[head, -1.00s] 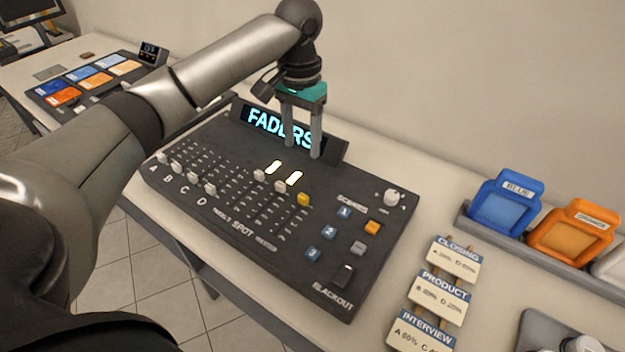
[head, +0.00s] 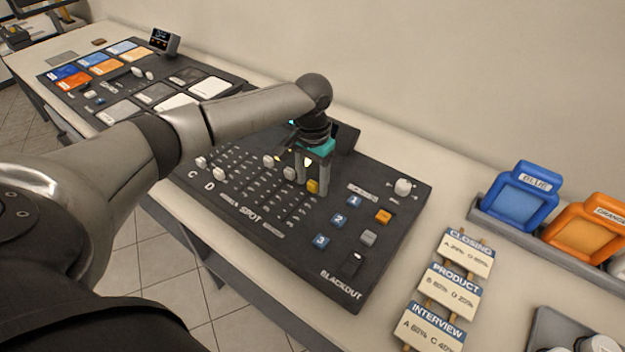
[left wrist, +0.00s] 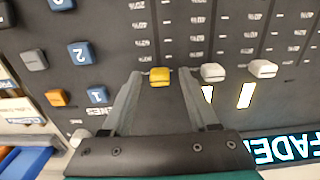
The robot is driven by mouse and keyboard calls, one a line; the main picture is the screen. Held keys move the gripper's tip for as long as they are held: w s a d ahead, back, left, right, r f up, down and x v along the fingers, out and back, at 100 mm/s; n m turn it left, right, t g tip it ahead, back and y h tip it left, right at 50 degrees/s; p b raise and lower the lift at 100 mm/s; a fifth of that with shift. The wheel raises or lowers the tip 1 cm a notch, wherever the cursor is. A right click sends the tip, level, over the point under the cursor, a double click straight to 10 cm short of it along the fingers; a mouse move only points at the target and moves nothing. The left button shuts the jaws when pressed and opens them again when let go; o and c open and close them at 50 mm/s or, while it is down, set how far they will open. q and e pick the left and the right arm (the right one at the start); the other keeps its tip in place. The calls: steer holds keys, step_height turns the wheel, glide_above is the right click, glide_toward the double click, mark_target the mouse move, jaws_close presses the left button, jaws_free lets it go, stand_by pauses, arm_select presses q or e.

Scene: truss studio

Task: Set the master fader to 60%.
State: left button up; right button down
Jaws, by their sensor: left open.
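The master fader's yellow cap (head: 313,186) sits at the far end of its slot on the dark fader console (head: 290,262). My left gripper (head: 311,188) points down at it, open, with one finger on each side of the cap. In the left wrist view the yellow cap (left wrist: 160,77) shows between the two open fingertips (left wrist: 160,73), with a gap on either side. I cannot tell how deep the fingertips reach beside it. My left arm hides part of the console and most of its display. My right gripper is not in view.
White fader caps (left wrist: 213,72) stand close beside the yellow one. Blue scene buttons (head: 339,220), an orange button (head: 383,216) and a white knob (head: 403,186) lie to the right. Label cards (head: 450,290) and a blue framed filter (head: 521,195) stand beyond the console.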

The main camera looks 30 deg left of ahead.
arm_select(q)
steer(key=shift+c, duration=0.2)
jaws_close()
stand_by(0.3)
stand_by(0.9)
